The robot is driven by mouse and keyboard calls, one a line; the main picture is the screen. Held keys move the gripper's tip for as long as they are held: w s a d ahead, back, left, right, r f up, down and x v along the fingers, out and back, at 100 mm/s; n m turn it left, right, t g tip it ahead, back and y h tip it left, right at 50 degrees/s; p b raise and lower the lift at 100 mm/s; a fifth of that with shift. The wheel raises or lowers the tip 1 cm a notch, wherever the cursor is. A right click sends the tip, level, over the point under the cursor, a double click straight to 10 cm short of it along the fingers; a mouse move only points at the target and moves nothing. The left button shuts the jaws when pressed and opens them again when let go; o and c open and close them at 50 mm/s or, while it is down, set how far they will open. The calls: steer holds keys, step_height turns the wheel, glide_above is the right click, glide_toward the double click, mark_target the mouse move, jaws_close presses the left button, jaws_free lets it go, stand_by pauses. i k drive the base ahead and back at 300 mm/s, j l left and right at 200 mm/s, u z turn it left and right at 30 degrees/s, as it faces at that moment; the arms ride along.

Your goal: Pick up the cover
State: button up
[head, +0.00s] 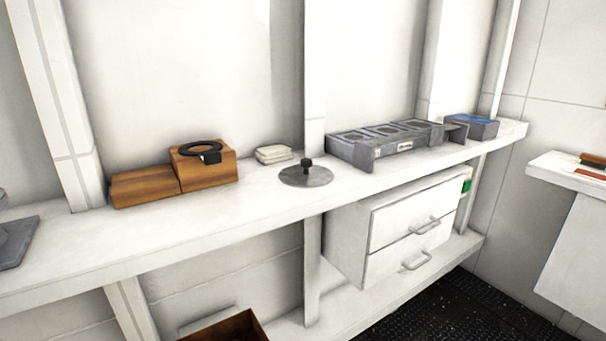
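A round, flat grey disc with a dark knob in its middle, which looks like the cover (307,177), lies flat on the white shelf (250,204). It sits near the middle of the shelf, close to the front edge, with its knob pointing up. Nothing rests on it. My gripper is not in the head view.
Left of the cover stand brown wooden blocks (146,186) with a black ring (201,149) on top. A small white stack (273,154) lies behind it. A grey metal unit (385,142) and a blue-topped box (471,127) stand right. White drawers (408,226) hang below.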

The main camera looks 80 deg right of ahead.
mark_target(306, 174)
steer(key=k+l, duration=0.4)
steer(key=l, duration=0.15)
steer(key=k+l+z, duration=0.1)
steer(key=k+l, duration=0.7)
steer(key=l, duration=0.3)
steer(key=i, duration=0.45)
